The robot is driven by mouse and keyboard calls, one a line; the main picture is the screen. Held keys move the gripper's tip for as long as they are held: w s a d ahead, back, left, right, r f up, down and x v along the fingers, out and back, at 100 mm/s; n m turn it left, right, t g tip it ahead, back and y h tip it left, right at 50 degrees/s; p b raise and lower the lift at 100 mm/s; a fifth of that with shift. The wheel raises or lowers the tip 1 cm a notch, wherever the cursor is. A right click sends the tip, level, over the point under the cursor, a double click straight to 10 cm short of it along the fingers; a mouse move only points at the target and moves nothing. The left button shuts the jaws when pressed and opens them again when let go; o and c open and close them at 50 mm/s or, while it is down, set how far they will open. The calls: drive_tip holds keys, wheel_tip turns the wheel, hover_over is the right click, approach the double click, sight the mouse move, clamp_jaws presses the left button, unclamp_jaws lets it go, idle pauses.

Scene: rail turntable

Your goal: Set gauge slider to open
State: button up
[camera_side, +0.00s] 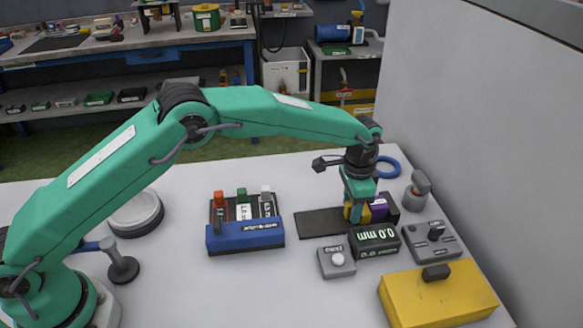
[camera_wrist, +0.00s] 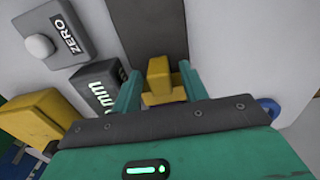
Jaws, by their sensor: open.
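The gauge has a dark flat rail (camera_side: 318,223), which also shows in the wrist view (camera_wrist: 160,25). Its yellow slider (camera_side: 350,213) sits toward the right end of the rail in the side view, close to a purple block (camera_side: 380,207). My gripper (camera_side: 358,198) is lowered over the slider. In the wrist view the two green fingers of my open gripper (camera_wrist: 159,82) stand on either side of the yellow slider (camera_wrist: 158,68). I cannot tell whether either finger touches it. The display (camera_side: 374,240) beside the rail reads 0.0 mm.
A grey ZERO button box (camera_side: 337,262), a yellow box (camera_side: 438,293) and a grey switch box (camera_side: 432,241) stand nearby. A blue rack (camera_side: 245,236) lies left of the rail. A pale wall (camera_side: 480,130) bounds the right. Table between rack and rail is clear.

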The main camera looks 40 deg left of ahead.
sight(315, 222)
clamp_jaws()
drive_tip(key=shift+s+a, duration=0.1)
idle(0.3)
drive_tip(key=shift+s+a, duration=2.9)
drive_tip(key=shift+a, duration=0.05)
unclamp_jaws()
drive_tip(key=shift+r, duration=0.1)
